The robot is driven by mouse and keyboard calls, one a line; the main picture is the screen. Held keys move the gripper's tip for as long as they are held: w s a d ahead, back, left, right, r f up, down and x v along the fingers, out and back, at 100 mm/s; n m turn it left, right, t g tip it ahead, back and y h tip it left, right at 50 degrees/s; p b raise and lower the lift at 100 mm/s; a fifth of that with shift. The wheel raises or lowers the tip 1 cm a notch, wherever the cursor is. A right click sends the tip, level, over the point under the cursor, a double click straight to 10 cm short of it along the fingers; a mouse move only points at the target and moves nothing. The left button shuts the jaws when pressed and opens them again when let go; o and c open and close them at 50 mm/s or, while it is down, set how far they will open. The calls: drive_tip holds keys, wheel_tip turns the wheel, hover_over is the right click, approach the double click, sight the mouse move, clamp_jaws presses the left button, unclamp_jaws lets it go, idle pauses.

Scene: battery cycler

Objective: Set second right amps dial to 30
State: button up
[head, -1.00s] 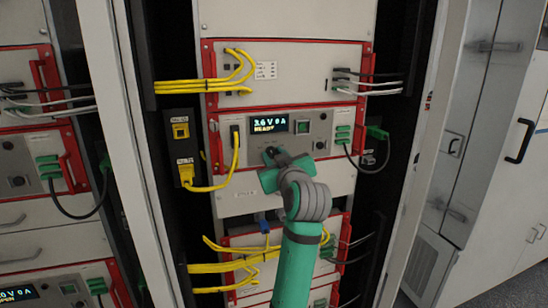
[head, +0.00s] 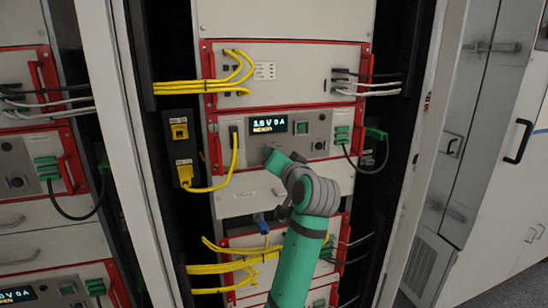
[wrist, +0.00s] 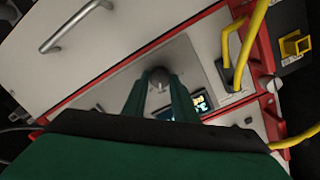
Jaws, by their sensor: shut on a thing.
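The red-framed cycler unit with the lit display (head: 268,126) is in the middle of the rack in the head view. The display shows a white line that seems to read about 3.6 V 0 A, with a smaller yellow line below. My gripper (head: 270,153) is at the panel just below the display. In the wrist view a round grey dial (wrist: 158,75) sits between the fingertips of my gripper (wrist: 160,84), which is shut on it. The dial is mostly hidden by my gripper in the head view, and its scale cannot be read.
A yellow cable (head: 234,160) loops close to the left of my gripper. A small dark dial (head: 319,146) and green connectors (head: 342,136) are to the right. More yellow cables (head: 225,267) lie below. A drawer handle (wrist: 75,25) shows in the wrist view.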

drive_tip(key=m, duration=0.6)
drive_tip(key=shift+d, duration=0.15)
drive_tip(key=shift+f, duration=0.1)
idle(0.4)
drive_tip(key=o, duration=1)
drive_tip(key=shift+o, duration=0.2)
drive_tip(key=v, duration=1)
drive_tip(key=shift+s+d, duration=0.3)
drive_tip(key=shift+d, duration=0.05)
